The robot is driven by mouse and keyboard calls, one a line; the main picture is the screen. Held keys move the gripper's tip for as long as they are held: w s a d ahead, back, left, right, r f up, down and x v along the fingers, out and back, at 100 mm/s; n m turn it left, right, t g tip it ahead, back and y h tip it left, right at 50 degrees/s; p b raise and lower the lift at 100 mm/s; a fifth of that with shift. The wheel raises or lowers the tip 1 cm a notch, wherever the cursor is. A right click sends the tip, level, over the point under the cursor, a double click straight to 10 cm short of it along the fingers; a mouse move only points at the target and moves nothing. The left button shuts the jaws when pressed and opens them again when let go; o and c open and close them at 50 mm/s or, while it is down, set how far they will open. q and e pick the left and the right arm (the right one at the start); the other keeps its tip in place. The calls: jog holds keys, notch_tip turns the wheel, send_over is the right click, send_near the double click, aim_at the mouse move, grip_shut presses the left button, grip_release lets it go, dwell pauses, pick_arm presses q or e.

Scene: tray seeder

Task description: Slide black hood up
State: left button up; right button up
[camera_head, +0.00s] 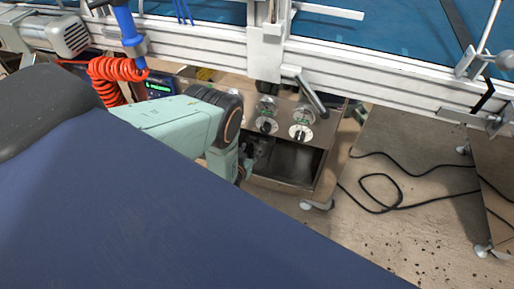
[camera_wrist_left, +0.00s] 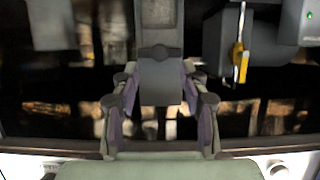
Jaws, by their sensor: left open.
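My left arm reaches in from the left in the head view, and its gripper (camera_head: 257,152) is low in front of the metal cabinet, mostly hidden by my own wrist. In the left wrist view my left gripper (camera_wrist_left: 159,78) is open, with one finger on each side of a dark grey block (camera_wrist_left: 160,85). The block is on a grey upright piece (camera_wrist_left: 158,18). I cannot tell whether the fingers touch it, or whether it is the black hood. No other part is clearly the hood. My right gripper is not in view.
The metal cabinet has dials and knobs (camera_head: 301,133) and an open dark bay (camera_head: 293,160). A white rail (camera_head: 380,75) runs above. A red coiled hose (camera_head: 110,75) hangs at left. A yellow-handled valve (camera_wrist_left: 240,62) is right of the block. Black cable (camera_head: 400,205) lies on the floor.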

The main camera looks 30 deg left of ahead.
aim_at(256, 144)
pick_arm(q)
jog(key=b+x, duration=0.2)
jog(key=x, duration=0.2)
jog(key=shift+w+f, duration=0.1)
jog(key=shift+f, duration=0.05)
jog(key=shift+w, duration=0.4)
jog(key=shift+a, duration=0.1)
jog(key=shift+c, duration=0.6)
grip_shut()
jog(key=shift+f, duration=0.1)
